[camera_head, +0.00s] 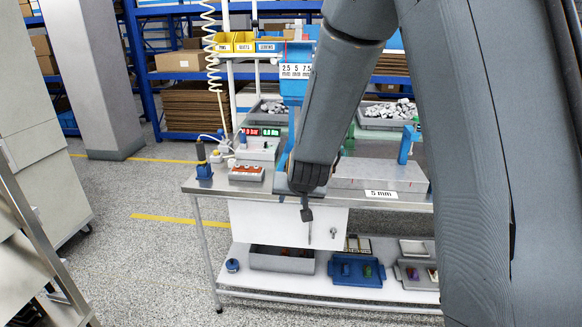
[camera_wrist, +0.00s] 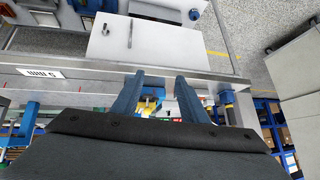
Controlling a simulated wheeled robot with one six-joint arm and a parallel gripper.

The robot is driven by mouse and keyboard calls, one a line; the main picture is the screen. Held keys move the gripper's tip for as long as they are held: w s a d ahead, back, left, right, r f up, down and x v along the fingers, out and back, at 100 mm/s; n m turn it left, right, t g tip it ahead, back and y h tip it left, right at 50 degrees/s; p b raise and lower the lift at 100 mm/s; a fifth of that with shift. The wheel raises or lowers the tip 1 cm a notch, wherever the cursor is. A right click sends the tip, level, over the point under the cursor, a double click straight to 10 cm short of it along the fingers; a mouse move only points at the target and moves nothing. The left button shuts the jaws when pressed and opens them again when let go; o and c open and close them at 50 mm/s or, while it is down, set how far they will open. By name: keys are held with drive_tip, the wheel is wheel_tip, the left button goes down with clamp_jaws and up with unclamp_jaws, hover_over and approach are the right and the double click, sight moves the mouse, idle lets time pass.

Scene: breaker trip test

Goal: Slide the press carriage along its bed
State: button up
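My gripper (camera_head: 306,207) hangs at the front edge of the workbench, in front of a white panel. In the wrist view my gripper (camera_wrist: 159,77) has its two fingers apart with nothing held between them. A blue upright with a white scale plate (camera_head: 295,71) marked 2.5, 5, 7.5 mm rises behind my arm. A grey bed-like block (camera_head: 378,172) lies on the bench at right, with a 5 mm label (camera_head: 381,194) at the front edge. A blue post (camera_head: 407,146) stands at its right end. My arm hides much of the press, and I cannot make out the carriage for certain.
A red and green display box (camera_head: 258,145) and a red-topped terminal block (camera_head: 247,173) sit at the bench's left. The white panel (camera_wrist: 135,45) has a handle. Trays of parts (camera_head: 388,113) stand behind. A blue tray (camera_head: 356,270) is on the lower shelf.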

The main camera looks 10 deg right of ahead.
drive_tip(key=w+d+f+m+t+h+p, duration=0.1)
drive_tip(key=w+d+m+t+h, duration=0.1)
drive_tip(key=w, duration=0.9)
drive_tip(key=w+d+m+t+h+p, duration=0.1)
drive_tip(key=w+t+h, duration=0.4)
drive_tip(key=w, duration=0.6)
drive_tip(key=d+m+h, duration=0.1)
drive_tip(key=m, duration=0.1)
drive_tip(key=shift+f+m+t+h+p, duration=0.3)
drive_tip(key=shift+f+h, duration=0.05)
drive_tip(key=shift+h, duration=0.05)
drive_tip(key=shift+d, duration=0.1)
clamp_jaws()
